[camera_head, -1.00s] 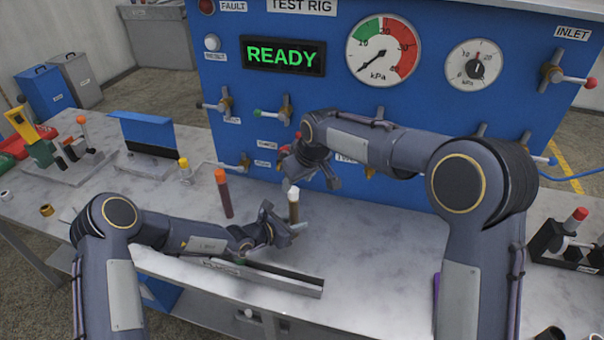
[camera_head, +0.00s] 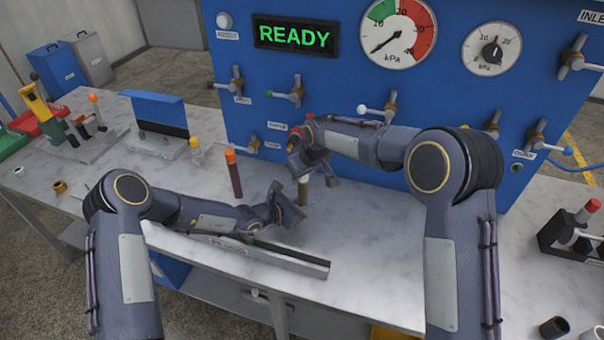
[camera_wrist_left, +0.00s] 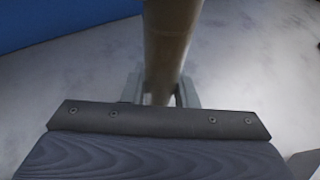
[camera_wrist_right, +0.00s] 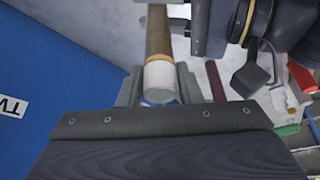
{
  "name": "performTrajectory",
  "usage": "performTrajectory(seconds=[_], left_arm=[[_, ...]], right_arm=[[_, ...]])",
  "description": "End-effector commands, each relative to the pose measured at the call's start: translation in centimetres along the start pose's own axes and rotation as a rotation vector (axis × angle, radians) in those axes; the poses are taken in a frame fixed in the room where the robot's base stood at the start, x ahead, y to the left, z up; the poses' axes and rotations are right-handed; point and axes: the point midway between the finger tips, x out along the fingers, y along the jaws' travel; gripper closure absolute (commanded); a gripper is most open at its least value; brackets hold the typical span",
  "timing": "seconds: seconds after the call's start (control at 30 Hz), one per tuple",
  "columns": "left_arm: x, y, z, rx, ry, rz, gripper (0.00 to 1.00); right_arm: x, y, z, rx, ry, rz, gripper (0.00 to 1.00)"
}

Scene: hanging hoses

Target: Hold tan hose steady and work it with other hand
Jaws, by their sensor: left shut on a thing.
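The tan hose (camera_head: 303,193) is a short brown tube standing upright near the middle of the bench. My left gripper (camera_head: 298,209) is shut on its lower part; in the left wrist view the hose (camera_wrist_left: 172,40) runs between both fingers. My right gripper (camera_head: 312,172) is at the hose's top, above the left one. In the right wrist view its open fingers (camera_wrist_right: 158,88) stand either side of the white end (camera_wrist_right: 160,80), with a narrow gap at the left finger. In the head view the right gripper hides that end.
A dark red hose with an orange top (camera_head: 234,175) stands to the left. A long dark rail (camera_head: 285,260) lies in front, below my left arm. The blue test rig panel (camera_head: 350,90) with several valves rises behind.

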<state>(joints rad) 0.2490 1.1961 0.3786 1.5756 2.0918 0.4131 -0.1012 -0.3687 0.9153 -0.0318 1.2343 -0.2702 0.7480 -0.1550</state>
Motion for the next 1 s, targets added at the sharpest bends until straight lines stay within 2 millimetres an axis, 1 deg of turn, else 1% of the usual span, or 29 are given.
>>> performTrajectory(seconds=[0.03, 0.17, 0.2, 0.3, 0.4, 0.67, 0.77, 0.87, 1.0], left_arm=[[0.0, 0.0, 0.0, 0.000, -0.001, 0.000, 0.97], [0.0, 0.0, 0.0, 0.000, -0.001, 0.000, 0.97], [0.0, 0.0, 0.0, 0.000, -0.001, 0.000, 0.97], [0.0, 0.0, 0.0, 0.000, 0.000, 0.000, 0.97], [0.0, 0.0, 0.0, 0.000, 0.000, 0.000, 0.97], [0.0, 0.0, 0.0, 0.000, -0.001, 0.000, 0.97], [0.0, 0.0, 0.0, 0.000, -0.001, 0.000, 0.97], [0.0, 0.0, 0.0, 0.000, 0.000, 0.000, 0.97], [0.0, 0.0, 0.0, 0.000, 0.000, 0.000, 0.97]], right_arm=[[0.0, 0.0, 0.0, 0.000, 0.000, 0.000, 0.75], [0.0, 0.0, 0.0, 0.000, 0.000, 0.000, 0.92], [0.0, 0.0, 0.0, 0.000, 0.000, 0.000, 0.72], [0.0, 0.0, 0.0, 0.000, 0.000, 0.000, 0.59], [0.0, 0.0, 0.0, 0.000, 0.000, 0.000, 0.49], [-0.1, 0.0, 0.0, 0.000, 0.000, 0.000, 0.49], [-0.6, 0.0, 0.0, 0.000, 0.001, 0.000, 0.49], [-1.7, 0.0, -0.1, 0.000, 0.002, 0.000, 0.49], [-4.3, 0.0, -0.1, 0.000, 0.004, 0.001, 0.49]])
